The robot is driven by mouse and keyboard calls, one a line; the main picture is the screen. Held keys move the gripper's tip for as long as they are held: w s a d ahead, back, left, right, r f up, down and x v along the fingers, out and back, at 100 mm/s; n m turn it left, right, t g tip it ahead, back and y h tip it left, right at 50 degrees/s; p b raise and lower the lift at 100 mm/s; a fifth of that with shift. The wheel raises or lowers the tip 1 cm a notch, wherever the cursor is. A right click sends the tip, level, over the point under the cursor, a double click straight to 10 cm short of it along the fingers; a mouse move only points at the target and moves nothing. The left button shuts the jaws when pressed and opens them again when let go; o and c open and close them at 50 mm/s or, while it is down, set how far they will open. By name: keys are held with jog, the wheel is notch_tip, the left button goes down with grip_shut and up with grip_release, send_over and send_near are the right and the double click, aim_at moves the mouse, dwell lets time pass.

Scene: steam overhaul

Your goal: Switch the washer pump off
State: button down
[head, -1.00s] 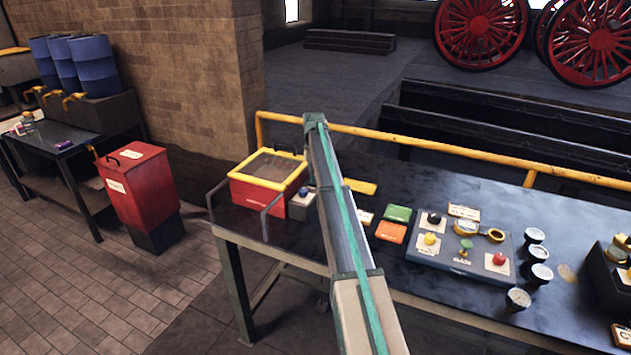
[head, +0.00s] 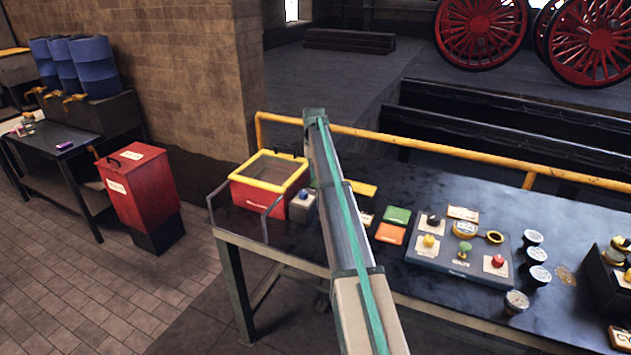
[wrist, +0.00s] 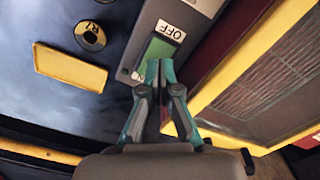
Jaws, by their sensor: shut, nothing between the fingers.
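The washer (head: 257,199) is a red tank with a yellow rim and a mesh lid, at the left end of the dark bench. A small grey switch box (head: 300,210) with a blue top part stands against its right side. In the wrist view the grey box (wrist: 199,6) carries a white label reading OFF (wrist: 171,31) and a green patch (wrist: 158,50). My gripper (wrist: 160,66) is shut and empty, its tips over the green patch's lower edge. I cannot tell whether they touch it. In the head view my arm hides the gripper.
The washer's yellow rim (wrist: 232,70) is close to the right of my fingers. A yellow plate (wrist: 70,67) lies to their left. A control panel (head: 447,258) with coloured knobs and several gauges are farther right. A yellow rail (head: 440,148) runs behind the bench.

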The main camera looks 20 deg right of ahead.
aim_at(314, 184)
jog(key=shift+r+p, duration=0.75)
jog(key=shift+r, duration=1.2)
